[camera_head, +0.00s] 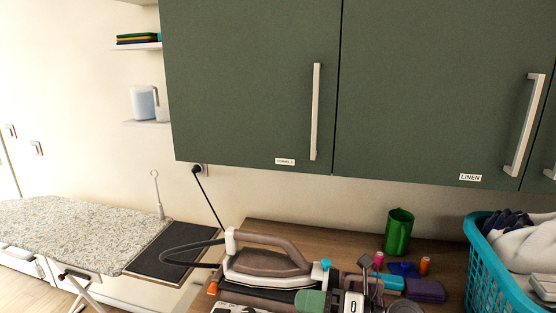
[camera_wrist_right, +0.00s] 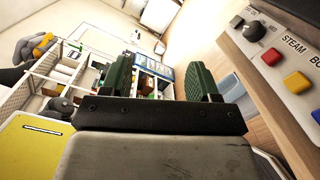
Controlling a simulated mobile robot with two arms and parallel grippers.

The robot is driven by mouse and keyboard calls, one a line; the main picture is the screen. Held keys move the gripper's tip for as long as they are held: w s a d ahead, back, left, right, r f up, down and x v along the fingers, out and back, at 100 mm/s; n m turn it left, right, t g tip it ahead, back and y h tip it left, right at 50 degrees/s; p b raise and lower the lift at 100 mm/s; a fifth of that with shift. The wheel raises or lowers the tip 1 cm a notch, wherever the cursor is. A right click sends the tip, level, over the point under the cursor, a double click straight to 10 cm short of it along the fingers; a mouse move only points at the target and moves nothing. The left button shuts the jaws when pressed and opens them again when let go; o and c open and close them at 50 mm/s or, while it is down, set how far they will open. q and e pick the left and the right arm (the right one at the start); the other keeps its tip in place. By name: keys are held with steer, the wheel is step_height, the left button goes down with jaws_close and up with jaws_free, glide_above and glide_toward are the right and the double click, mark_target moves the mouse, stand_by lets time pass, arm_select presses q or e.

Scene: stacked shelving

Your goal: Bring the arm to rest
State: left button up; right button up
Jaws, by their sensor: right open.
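My right gripper (camera_head: 312,301) is low in the head view, in front of the iron, with one green finger pad showing clearly. In the right wrist view its two green fingers (camera_wrist_right: 162,78) stand apart with nothing held between them. My left gripper is not clearly visible in either view.
An iron (camera_head: 268,262) stands on the wooden counter (camera_head: 270,231), close behind the right gripper. A green mug (camera_head: 398,232), small spools and a turquoise laundry basket (camera_head: 480,262) are to the right. Green cupboards (camera_head: 250,85) overhang the counter. A control panel (camera_wrist_right: 270,57) is close right of the fingers.

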steer(key=s+d+f+m+t+h, duration=0.15)
steer(key=d+m+t+h, duration=0.55)
steer(key=m, duration=0.7)
steer(key=s+d+f+m+t+h, duration=0.1)
steer(key=d+f+m+t+h, duration=0.4)
steer(key=m, duration=1)
steer(key=s+d+f+m+g+h, duration=0.2)
steer(key=s+f+m+g+h, duration=0.3)
steer(key=s, duration=0.6)
steer(key=s+d+f+m+g, duration=0.1)
steer(key=s+f+m+g, duration=0.1)
steer(key=s+f+g, duration=0.7)
step_height(320, 180, down, 26)
steer(key=s+b, duration=0.1)
steer(key=s, duration=0.2)
steer(key=s+d+f+g+b, duration=0.1)
steer(key=s+d+f, duration=0.1)
steer(key=s+f, duration=1.4)
steer(key=shift+d+f+g, duration=0.3)
steer(key=shift+d+f, duration=0.1)
steer(key=shift+f, duration=0.3)
